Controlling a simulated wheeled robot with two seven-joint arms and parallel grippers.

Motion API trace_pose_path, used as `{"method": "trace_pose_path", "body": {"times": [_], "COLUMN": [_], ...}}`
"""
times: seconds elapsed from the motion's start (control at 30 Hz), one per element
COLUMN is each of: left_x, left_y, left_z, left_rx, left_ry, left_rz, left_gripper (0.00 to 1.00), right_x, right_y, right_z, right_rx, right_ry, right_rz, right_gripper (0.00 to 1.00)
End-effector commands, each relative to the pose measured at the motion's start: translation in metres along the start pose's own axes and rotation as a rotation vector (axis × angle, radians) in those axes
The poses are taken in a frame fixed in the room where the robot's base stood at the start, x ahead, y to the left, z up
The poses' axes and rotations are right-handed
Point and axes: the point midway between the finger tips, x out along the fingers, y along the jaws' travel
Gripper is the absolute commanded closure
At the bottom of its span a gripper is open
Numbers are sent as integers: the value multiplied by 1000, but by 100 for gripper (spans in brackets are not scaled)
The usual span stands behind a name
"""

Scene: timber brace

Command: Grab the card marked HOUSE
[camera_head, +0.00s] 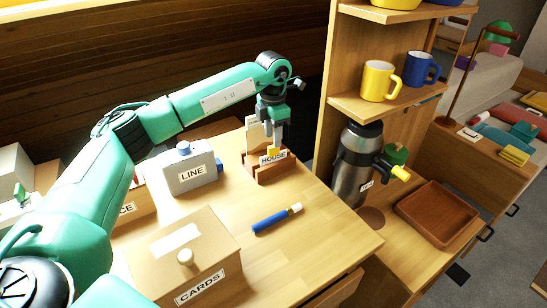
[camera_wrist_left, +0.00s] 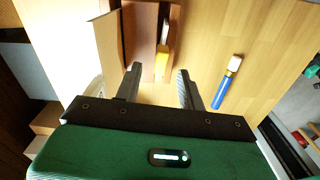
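A wooden holder (camera_head: 255,168) stands toward the back right of the table, with a white label reading HOUSE (camera_head: 273,157) at its front. Pale upright cards (camera_head: 253,132) show behind the label, and a small yellow piece (camera_head: 273,151) is just above it. My left gripper (camera_head: 274,138) points down over the holder. In the left wrist view the gripper (camera_wrist_left: 160,85) is open, its fingers apart on either side of the yellow piece (camera_wrist_left: 162,64). A pale card (camera_wrist_left: 108,48) stands left of the brown holder (camera_wrist_left: 140,30). I cannot tell whether the fingers touch anything. My right gripper is out of view.
A grey LINE box (camera_head: 190,172) stands left of the holder. A CARDS box (camera_head: 215,240) is in front. A blue marker-like stick (camera_head: 270,220) lies on bare table. At right are a shelf with mugs (camera_head: 380,80), a flask (camera_head: 355,165) and a brown tray (camera_head: 437,212).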

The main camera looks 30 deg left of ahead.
Motion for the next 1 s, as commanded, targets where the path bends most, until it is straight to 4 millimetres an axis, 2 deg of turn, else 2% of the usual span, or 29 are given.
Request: {"method": "trace_pose_path", "body": {"times": [0.23, 0.5, 0.77, 0.97, 1.0], "left_x": [14, 53, 58, 58, 58], "left_y": [0, 0, 0, 0, 0], "left_z": [0, 1, 1, 1, 1], "left_rx": [0, -1, 0, 0, 0], "left_ry": [1, 1, -1, -1, -1], "left_rz": [1, 0, 1, 1, 1], "left_gripper": [60, 60, 60, 99, 100], "right_x": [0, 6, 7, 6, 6], "right_y": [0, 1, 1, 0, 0], "right_z": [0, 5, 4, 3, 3], "right_rx": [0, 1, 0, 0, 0], "right_ry": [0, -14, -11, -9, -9], "right_rz": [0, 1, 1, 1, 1], "right_gripper": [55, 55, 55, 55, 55]}}
